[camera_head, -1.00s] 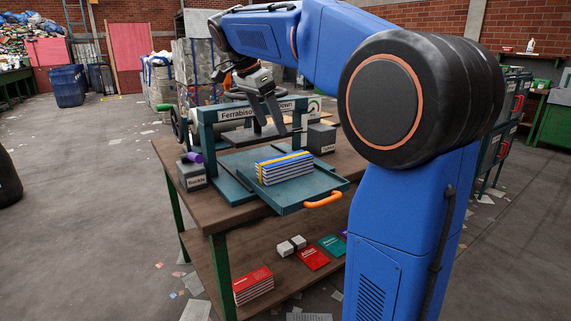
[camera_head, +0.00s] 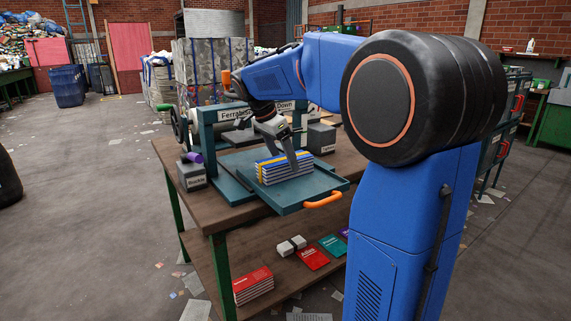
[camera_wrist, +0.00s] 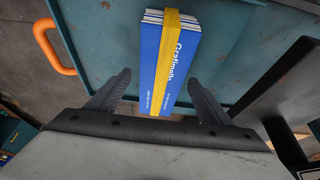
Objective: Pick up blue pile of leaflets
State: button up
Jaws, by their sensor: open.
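The blue pile of leaflets (camera_head: 272,171), bound with a yellow strap, lies on the teal tray (camera_head: 327,185) of the press on the table. In the wrist view the pile (camera_wrist: 152,75) shows its blue top cover with white lettering and the strap along it. My gripper (camera_head: 288,165) is open and points down at the pile, overlapping its right part in the head view. In the wrist view my gripper's fingers (camera_wrist: 161,88) stand apart, one to each side of the pile's near end.
The press frame (camera_head: 205,135) rises behind the tray, and its orange handle (camera_head: 323,200) sticks out in front. A grey box labelled Buckle (camera_head: 191,175) stands left of the tray. The lower shelf holds red leaflets (camera_head: 253,284) and other booklets.

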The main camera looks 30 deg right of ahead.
jog(key=shift+x, duration=1.3)
jog(key=shift+c, duration=0.5)
jog(key=shift+w, duration=0.1)
jog(key=c, duration=1.4)
jog(key=shift+r, duration=0.1)
